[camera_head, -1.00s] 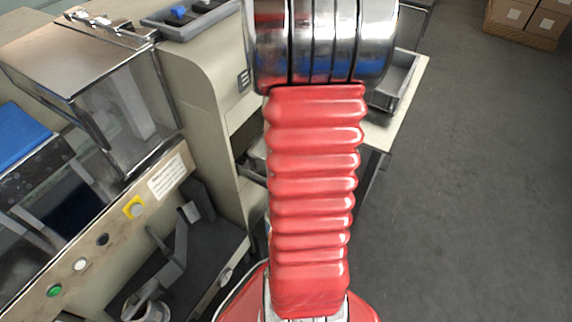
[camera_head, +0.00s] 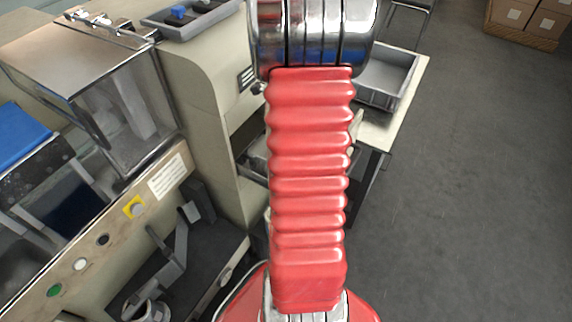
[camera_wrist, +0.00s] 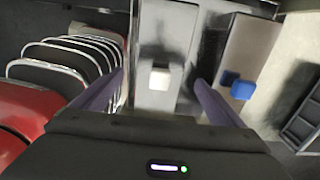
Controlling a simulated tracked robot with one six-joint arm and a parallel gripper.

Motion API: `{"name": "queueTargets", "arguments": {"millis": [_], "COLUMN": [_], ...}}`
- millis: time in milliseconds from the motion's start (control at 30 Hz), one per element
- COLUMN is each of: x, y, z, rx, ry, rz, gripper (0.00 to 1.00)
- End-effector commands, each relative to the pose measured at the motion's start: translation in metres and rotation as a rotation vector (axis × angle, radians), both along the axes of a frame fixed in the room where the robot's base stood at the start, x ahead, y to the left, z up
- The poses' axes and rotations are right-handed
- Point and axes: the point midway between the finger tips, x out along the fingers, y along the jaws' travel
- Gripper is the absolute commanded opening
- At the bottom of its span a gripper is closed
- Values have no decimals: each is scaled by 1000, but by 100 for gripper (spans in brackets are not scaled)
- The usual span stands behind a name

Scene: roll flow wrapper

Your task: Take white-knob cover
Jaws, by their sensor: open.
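In the wrist view, a white knob (camera_wrist: 160,78) sits on a pale grey cover (camera_wrist: 176,28), a long narrow plate running up the picture. My gripper (camera_wrist: 159,78) is open, with its two dark fingers on either side of the knob in the picture. Nothing is held between them. I cannot tell how high the fingers are above the cover. In the head view my red-sleeved arm fills the middle, and my gripper and the white knob are not visible.
Curved metal bars (camera_wrist: 75,50) and red parts lie left. In the head view, the wrapper (camera_head: 200,75) with a clear box stands left. A grey tray (camera_head: 408,88) rests on a table at right. Open floor lies beyond.

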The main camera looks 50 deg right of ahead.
Motion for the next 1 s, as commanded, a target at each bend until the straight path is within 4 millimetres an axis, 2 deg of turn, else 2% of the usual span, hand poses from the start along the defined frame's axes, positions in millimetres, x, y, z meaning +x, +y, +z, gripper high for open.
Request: {"name": "queueTargets", "arguments": {"millis": [200, 333, 867, 1000], "x": [-2, -2, -2, -2], "y": [1, 0, 0, 0], "z": [-30, -41, -42, -41], "rx": [4, 2, 0, 0], "ry": [3, 1, 0, 0], "rz": [0, 0, -1, -1], "gripper": [92, 92, 92, 84]}}
